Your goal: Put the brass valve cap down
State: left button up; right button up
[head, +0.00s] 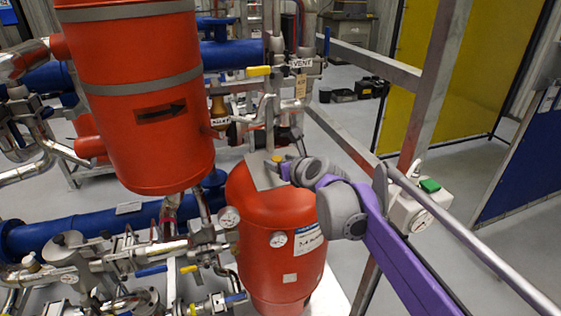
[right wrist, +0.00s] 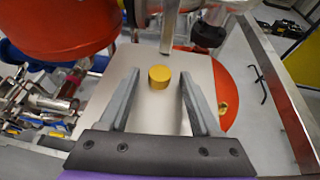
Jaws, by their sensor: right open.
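The brass valve cap (right wrist: 159,78) is a short yellow cylinder. In the right wrist view it stands upright on a flat grey metal plate (right wrist: 150,118), and it also shows small in the head view (head: 277,158). My right gripper (right wrist: 160,86) is open, with one finger on each side of the cap and a gap to both. In the head view my right gripper (head: 282,166) is low over the plate (head: 261,178), on top of the red vessel. My left gripper is in neither view.
The red vessel (head: 268,215) stands below the plate, with a larger red tank (head: 141,130) to its left. A vertical pipe (right wrist: 169,32) rises just beyond the cap. A grey frame post (head: 436,80) and a white box with a green button (head: 420,208) are to the right.

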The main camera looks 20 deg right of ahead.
jog(key=shift+r, duration=0.15)
jog(key=v, duration=1.2)
jog(key=s+a+f+n+g+h, duration=0.1)
jog(key=s+f+n+g, duration=0.3)
jog(key=s+f+n, duration=0.8)
jog(key=s+a+f+n+g, duration=0.1)
jog(key=s+f+n+g, duration=0.2)
jog(key=s+f+n, duration=0.9)
notch_tip(320, 180, down, 6)
jog(key=n, duration=1)
jog(key=shift+s+a+r+g+h, duration=0.15)
jog(key=shift+s+a+g+h, duration=0.15)
jog(key=shift+g+h, duration=0.1)
jog(key=shift+c, duration=0.9)
jog(key=shift+d, duration=0.1)
jog(key=shift+c, duration=0.2)
